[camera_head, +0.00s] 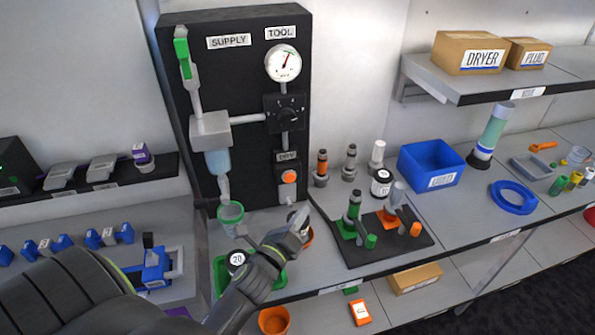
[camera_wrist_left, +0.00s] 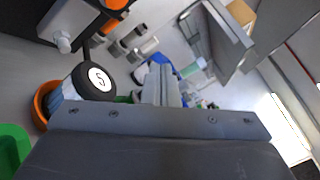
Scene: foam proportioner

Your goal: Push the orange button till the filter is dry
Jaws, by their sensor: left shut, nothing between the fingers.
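The orange button (camera_head: 289,176) sits on a grey box under a DRY label, low on the right side of the black panel (camera_head: 240,70). It also shows at the top edge of the wrist view (camera_wrist_left: 117,4). A translucent blue filter bowl (camera_head: 217,162) hangs under a grey block at the panel's left. Whether it holds water I cannot tell. My left gripper (camera_head: 300,222) is shut and empty, below and slightly right of the button, apart from it. Its closed fingers (camera_wrist_left: 161,85) show in the wrist view. My right gripper is out of view.
A bottle with a black cap marked 5 (camera_wrist_left: 92,80) stands in an orange cup close to my left gripper. A black board with fittings (camera_head: 385,250) and a blue bin (camera_head: 430,165) are to the right.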

